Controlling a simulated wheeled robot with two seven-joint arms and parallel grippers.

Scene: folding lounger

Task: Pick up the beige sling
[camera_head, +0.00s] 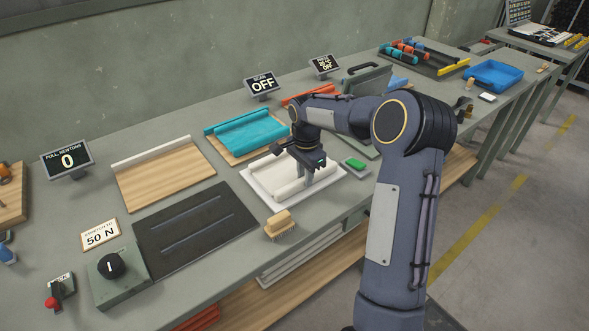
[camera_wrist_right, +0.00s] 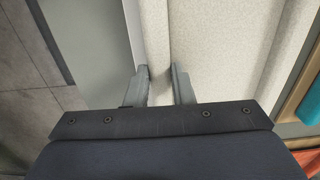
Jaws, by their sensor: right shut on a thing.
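My right gripper (camera_head: 308,180) reaches down over the tray from above and is shut on the sling. In the right wrist view, the two fingers (camera_wrist_right: 164,88) stand on either side of a narrow beige fold, with more of the sling (camera_wrist_right: 215,60) to the right. The gripper and arm hide part of the sling in the head view. My left gripper is not in view.
A bristle brush (camera_head: 280,225) lies just in front of the tray. A green-topped block (camera_head: 355,164) is close on the right.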

